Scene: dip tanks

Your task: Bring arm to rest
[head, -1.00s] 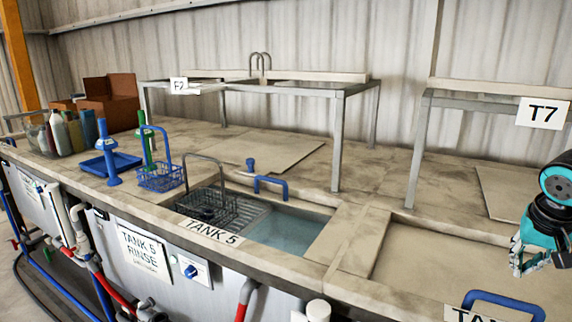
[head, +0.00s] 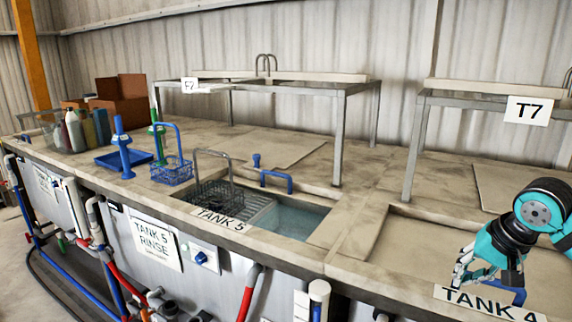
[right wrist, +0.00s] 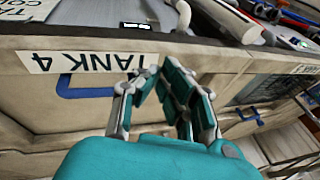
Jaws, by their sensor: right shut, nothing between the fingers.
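My right gripper (head: 462,278) is teal and grey and hangs over the front edge of the counter at the right of the head view, by the TANK 4 label (head: 488,301). Its fingers are shut with nothing between them. In the right wrist view the gripper (right wrist: 152,76) shows fingers close together, pointing toward the counter edge and the TANK 4 label (right wrist: 88,62). Whether it touches the counter cannot be told. My left gripper is not in view.
Tank 5 (head: 292,220) is open, with a wire basket (head: 215,193) in it. A blue basket (head: 171,172) and blue tray (head: 112,160) stand left of it. A blue handle (right wrist: 85,88) lies near the gripper. A T7 frame (head: 412,150) stands behind.

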